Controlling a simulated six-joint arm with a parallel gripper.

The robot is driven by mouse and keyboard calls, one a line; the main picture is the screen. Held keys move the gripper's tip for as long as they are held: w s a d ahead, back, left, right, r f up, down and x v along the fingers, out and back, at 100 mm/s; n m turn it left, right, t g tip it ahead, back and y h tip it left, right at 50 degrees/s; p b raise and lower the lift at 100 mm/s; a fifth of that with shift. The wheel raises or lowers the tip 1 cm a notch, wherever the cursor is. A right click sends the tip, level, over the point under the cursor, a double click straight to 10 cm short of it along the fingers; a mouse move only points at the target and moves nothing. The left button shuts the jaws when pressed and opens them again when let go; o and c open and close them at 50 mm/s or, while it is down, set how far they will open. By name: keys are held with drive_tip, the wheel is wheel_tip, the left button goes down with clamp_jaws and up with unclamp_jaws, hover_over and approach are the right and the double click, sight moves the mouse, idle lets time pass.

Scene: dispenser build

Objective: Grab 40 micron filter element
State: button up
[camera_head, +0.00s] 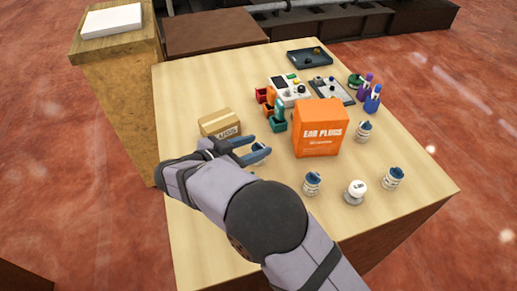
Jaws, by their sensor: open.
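Several small, pale, ringed cylinders stand on the wooden table (190,80), and no label on them can be read, so I cannot tell which is the 40 micron filter element. Blue-topped ones stand at the front middle (312,184), the front right (393,179) and right of the orange box (363,132). A white-topped one (355,193) stands between the two front ones. My gripper (261,146) is open, with blue fingers, at the table's left middle. Another small blue-and-white piece (259,156) shows partly behind its fingers; I cannot tell whether they touch it.
An orange ear plugs box (319,130) stands right of my gripper. A cardboard box (219,122) is just behind it. Coloured bins (278,121), a grey-white device (289,92), a dark tray (310,58) and blue and purple bottles (372,99) stand farther back. The back left is clear.

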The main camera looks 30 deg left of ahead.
drive_tip(key=shift+x, duration=0.95)
drive_tip(key=c, duration=0.8)
drive_tip(key=shift+r, duration=0.1)
